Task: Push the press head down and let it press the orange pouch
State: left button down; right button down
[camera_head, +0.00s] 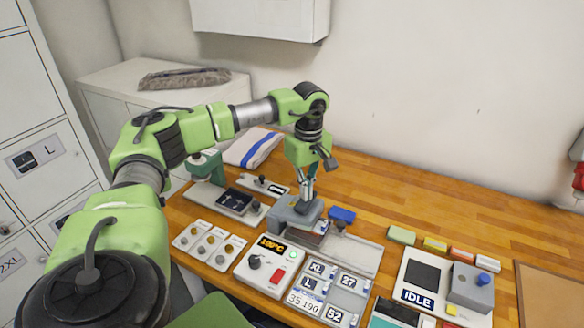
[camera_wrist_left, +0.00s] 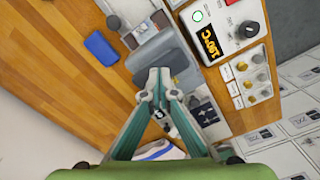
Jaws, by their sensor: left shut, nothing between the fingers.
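The heat press stands mid-table, with its grey press head (camera_head: 293,213) over a pale base plate (camera_head: 358,257). The press head also shows in the wrist view (camera_wrist_left: 180,62). My left gripper (camera_head: 306,196) is shut and empty, pointing down with its fingertips at the top of the press head. In the wrist view its closed fingertips (camera_wrist_left: 158,76) overlap the head; I cannot tell whether they touch it. I cannot make out the orange pouch under the head, where the view is mostly blocked. My right gripper is not in view.
A control box (camera_head: 268,268) reading 190°C stands in front of the press. A blue block (camera_head: 341,215) lies just behind it. Several coloured blocks and a device reading IDLE (camera_head: 418,299) are to the right.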

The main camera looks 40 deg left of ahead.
pick_arm(q)
jog(key=shift+f, duration=0.25)
jog(key=shift+d+f+b, duration=0.45)
jog(key=shift+f+b, duration=0.05)
jog(key=shift+f, duration=0.15)
jog(key=shift+w, duration=0.1)
jog(key=shift+a, duration=0.1)
notch_tip(320, 180, up, 13)
jog(key=p, duration=0.9)
dwell(0.6)
dwell(0.4)
